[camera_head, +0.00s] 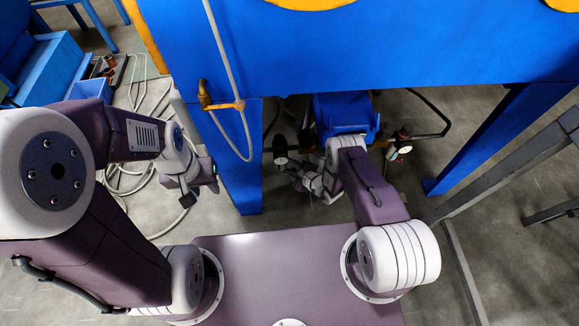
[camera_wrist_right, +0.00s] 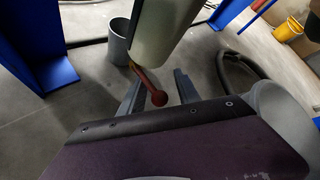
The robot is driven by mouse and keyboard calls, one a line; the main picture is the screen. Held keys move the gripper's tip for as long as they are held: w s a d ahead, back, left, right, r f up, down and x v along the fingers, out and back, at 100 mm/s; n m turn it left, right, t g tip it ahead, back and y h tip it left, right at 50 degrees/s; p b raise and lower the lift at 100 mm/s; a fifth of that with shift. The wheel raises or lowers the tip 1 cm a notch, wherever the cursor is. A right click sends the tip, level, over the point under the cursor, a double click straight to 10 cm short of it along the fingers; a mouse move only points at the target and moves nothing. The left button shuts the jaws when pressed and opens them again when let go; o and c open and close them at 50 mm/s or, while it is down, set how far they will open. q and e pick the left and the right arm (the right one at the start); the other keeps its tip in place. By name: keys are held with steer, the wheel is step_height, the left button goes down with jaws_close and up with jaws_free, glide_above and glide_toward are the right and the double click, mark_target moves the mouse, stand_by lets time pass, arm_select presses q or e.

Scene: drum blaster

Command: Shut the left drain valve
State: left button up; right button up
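A red lever with a ball end (camera_wrist_right: 157,97) hangs below a pale cylinder (camera_wrist_right: 162,30) in the right wrist view. My right gripper (camera_wrist_right: 158,90) is open, with one finger on each side of the lever's ball and a visible gap on both sides. In the head view the right gripper (camera_head: 312,184) is under the blue machine, partly covered by my own arm. I cannot tell from that view which valve it is at. My left gripper (camera_head: 201,192) hangs empty left of the blue leg, its two dark tips apart.
The blue machine (camera_head: 400,45) overhangs the right arm, with blue legs (camera_head: 238,165) on both sides. A pale hose (camera_head: 222,45) hangs from its front. Pale hoses (camera_head: 130,180) lie on the floor at left. A grey bin (camera_wrist_right: 119,42) stands behind the lever.

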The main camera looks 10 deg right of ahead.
mark_target(295, 169)
steer(key=p+v, duration=0.5)
steer(key=v, duration=0.3)
steer(key=shift+r+p, duration=0.3)
steer(key=shift+s+d, duration=0.2)
steer(key=shift+s, duration=0.1)
